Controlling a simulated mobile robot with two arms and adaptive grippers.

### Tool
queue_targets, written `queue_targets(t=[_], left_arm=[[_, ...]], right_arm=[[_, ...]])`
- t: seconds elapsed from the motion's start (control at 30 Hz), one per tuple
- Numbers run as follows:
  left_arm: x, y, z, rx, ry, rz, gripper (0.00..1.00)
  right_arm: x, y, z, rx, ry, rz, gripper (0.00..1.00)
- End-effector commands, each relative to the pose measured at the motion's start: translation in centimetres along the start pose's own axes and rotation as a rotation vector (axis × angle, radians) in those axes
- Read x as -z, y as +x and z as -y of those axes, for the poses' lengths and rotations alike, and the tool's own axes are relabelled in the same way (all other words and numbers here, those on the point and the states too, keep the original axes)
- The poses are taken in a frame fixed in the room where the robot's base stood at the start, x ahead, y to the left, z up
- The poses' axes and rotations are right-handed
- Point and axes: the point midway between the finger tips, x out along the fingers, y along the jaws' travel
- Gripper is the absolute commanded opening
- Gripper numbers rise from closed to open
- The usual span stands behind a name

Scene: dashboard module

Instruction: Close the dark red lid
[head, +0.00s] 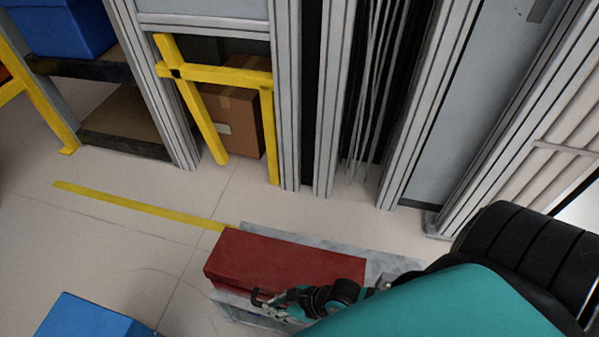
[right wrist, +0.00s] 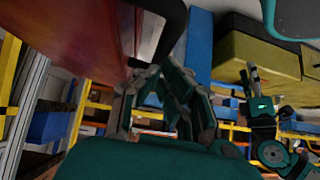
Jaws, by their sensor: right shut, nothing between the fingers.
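The dark red lid (head: 285,262) shows in the head view at the lower middle, over a grey metal base (head: 395,265). Its top looks roughly level; I cannot tell whether a gap is left beneath it. My right gripper (head: 262,298) is at the lid's near edge, shut and empty. I cannot tell whether it touches the lid. In the right wrist view the right gripper's fingers (right wrist: 165,95) are close below a dark red surface (right wrist: 75,40). What looks like my left gripper (right wrist: 249,82) is at the right there, small and unclear.
A blue box (head: 92,318) is at the lower left. A yellow floor line (head: 140,207) runs toward the lid. Metal posts (head: 285,100), a yellow frame (head: 195,105) and a cardboard box (head: 240,125) stand behind. The floor left of the lid is largely clear.

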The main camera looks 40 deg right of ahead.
Motion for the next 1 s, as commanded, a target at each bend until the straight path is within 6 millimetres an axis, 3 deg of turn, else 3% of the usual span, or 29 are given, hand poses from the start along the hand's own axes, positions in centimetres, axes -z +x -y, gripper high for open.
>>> queue_targets(t=[0.4,0.87,1.0], left_arm=[[0.6,-0.7,0.1,0.001,-0.001,-0.004,0.38],[0.6,-0.7,0.1,0.001,-0.001,-0.004,0.38],[0.5,-0.7,0.0,0.000,-0.001,-0.003,0.38]], right_arm=[[-1.8,1.7,0.5,0.000,0.001,0.001,0.00],[-1.8,1.8,0.5,0.000,0.002,0.000,0.00],[-1.9,0.9,0.5,0.000,0.001,0.002,0.00]])
